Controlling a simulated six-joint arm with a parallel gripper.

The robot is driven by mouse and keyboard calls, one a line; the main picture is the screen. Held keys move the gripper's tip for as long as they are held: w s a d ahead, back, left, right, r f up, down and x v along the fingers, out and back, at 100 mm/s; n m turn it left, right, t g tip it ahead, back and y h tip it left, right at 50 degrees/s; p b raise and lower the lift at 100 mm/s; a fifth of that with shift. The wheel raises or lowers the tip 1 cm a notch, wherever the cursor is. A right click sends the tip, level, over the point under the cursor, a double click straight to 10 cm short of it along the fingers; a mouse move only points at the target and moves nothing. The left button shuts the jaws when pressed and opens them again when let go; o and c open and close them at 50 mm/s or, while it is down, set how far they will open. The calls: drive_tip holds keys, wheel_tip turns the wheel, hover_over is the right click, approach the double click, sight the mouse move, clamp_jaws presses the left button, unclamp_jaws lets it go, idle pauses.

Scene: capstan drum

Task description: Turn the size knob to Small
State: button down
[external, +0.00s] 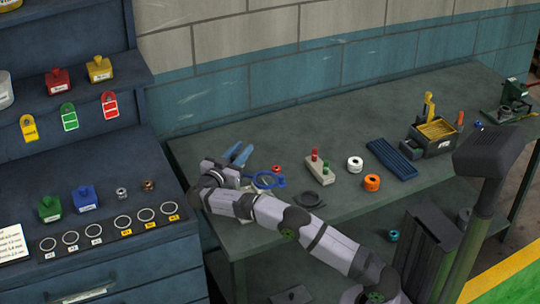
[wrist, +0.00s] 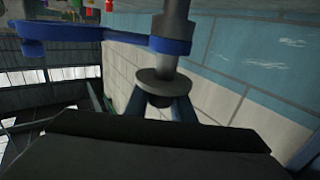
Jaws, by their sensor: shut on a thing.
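My gripper (external: 238,154) is at the near left end of the green workbench, with its slate-blue fingers angled up. In the wrist view my gripper (wrist: 165,108) is shut on the dark end of a grey flanged shaft (wrist: 165,85). I cannot tell for sure that this part is the size knob. A blue arm with a rounded end (wrist: 115,38) reaches left from the shaft. A blue ring-shaped part (external: 268,180) shows beside my gripper in the external view. No size marking or Small label can be read, and the held part is hidden in the external view.
A blue cabinet (external: 130,270) with rings and tags stands left.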

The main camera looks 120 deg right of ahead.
drive_tip(key=shift+s+a+m+g+y+p, duration=0.1)
drive_tip(key=shift+a+m+g+y+p, duration=0.1)
drive_tip(key=shift+m+g+y+p, duration=0.8)
drive_tip(key=shift+n+t+p, duration=0.3)
drive_tip(key=shift+n+t, duration=0.1)
drive_tip(key=shift+t, duration=0.1)
drive_tip(key=c, duration=1.5)
unclamp_jaws()
drive_tip(key=shift+r, duration=0.2)
wheel_tip(320, 180, up, 10)
drive_tip(key=p, duration=0.7)
drive_tip(key=shift+f, duration=0.15)
